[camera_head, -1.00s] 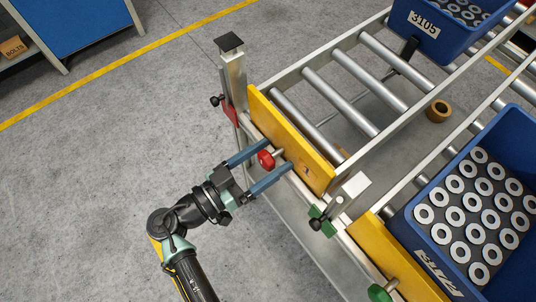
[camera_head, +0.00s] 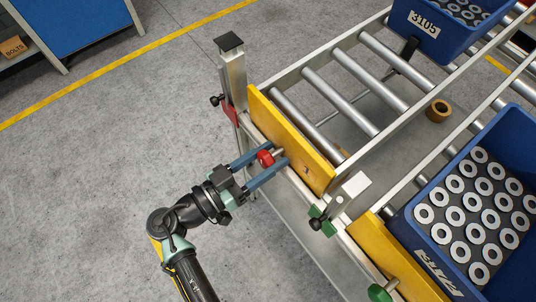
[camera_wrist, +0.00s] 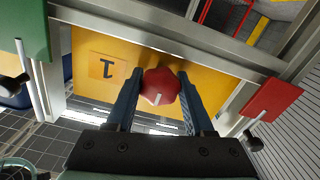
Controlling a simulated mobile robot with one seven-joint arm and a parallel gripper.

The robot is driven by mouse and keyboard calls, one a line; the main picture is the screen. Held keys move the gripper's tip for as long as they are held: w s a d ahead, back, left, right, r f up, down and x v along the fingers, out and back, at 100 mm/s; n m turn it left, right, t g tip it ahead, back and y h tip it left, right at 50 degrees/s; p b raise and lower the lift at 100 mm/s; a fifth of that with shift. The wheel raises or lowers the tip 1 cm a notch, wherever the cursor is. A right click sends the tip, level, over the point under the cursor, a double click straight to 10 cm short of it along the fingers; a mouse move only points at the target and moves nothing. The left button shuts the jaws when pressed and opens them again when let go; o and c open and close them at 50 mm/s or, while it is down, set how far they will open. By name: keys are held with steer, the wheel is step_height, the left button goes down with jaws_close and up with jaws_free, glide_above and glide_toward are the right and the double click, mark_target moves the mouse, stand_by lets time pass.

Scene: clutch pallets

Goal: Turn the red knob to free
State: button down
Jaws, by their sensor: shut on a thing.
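The red knob (camera_head: 265,158) sits on a short shaft at the front of the yellow end plate (camera_head: 292,142) of the left roller lane. My gripper (camera_head: 263,163) has its two blue fingers on either side of the knob and is shut on it. In the wrist view the knob (camera_wrist: 160,87) lies between the fingertips, with a pale mark on its face near the bottom. The yellow plate (camera_wrist: 105,85) behind it carries a label with a "1" that appears upside down. Part of the knob's sides is hidden by the fingers.
A red bracket (camera_head: 230,114) with a black knob is on the post at left; a green bracket (camera_head: 322,220) is at right. A green knob (camera_head: 379,292) fronts the neighbouring lane. Blue crates (camera_head: 434,262) of ringed parts stand on the rollers. The floor at left is clear.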

steer(key=shift+f+b, duration=0.1)
steer(key=shift+b, duration=0.3)
steer(key=m+b, duration=0.2)
steer(key=b, duration=0.1)
steer(key=shift+f, duration=0.25)
steer(key=m+b, duration=0.3)
steer(key=b, duration=0.3)
steer(key=shift+f, duration=0.1)
steer(key=m+b, duration=0.2)
steer(key=b, duration=0.3)
steer(key=shift+m, duration=0.4)
steer(key=shift+r+m+b, duration=0.35)
steer(key=shift+m+b, duration=0.25)
steer(key=shift+b, duration=0.45)
steer(key=shift+c, duration=1.4)
jaws_free()
steer(key=shift+r, duration=0.1)
